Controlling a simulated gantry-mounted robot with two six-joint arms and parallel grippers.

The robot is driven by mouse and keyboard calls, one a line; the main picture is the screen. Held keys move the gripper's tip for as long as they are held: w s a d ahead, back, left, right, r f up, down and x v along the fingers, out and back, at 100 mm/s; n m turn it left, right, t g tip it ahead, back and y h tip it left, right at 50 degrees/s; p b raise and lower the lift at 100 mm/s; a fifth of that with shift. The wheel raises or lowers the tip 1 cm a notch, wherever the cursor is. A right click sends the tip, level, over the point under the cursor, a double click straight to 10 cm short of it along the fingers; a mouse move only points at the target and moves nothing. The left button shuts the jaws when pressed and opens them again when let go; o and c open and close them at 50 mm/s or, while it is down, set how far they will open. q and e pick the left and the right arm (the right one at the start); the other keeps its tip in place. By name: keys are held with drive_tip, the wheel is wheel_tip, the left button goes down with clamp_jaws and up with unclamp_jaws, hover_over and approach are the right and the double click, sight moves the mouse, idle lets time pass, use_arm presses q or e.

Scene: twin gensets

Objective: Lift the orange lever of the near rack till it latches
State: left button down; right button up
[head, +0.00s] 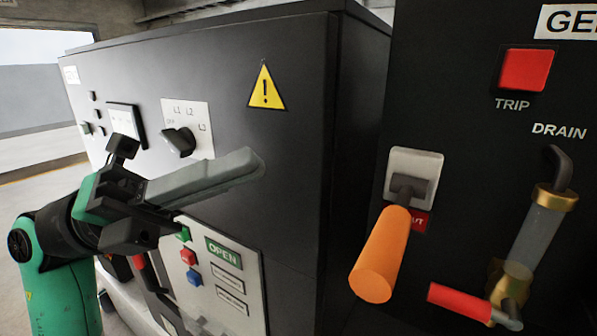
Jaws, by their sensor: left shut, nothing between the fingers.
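The near rack (466,110) is a black panel filling the right side of the head view. Its orange lever (382,256) hangs down and toward me from a pivot on a light plate (424,163). A small red label (421,220) beside it is partly hidden by the lever. My left gripper (256,165) is at centre left, its long grey fingers shut and empty, pointing right. Its tips are apart from the lever, to its upper left, in front of the other cabinet. My right gripper is not in view.
A second dark cabinet (225,60) stands at the left with a rotary switch (180,142), a warning triangle (266,89) and coloured buttons. On the near rack are a red TRIP button (526,70) and a drain tube with a red-handled valve (460,302) right of the lever.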

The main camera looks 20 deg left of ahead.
use_arm(q)
drive_tip(key=shift+s+a+f, duration=0.1)
drive_tip(key=shift+s+a, duration=0.1)
drive_tip(key=shift+a, duration=0.4)
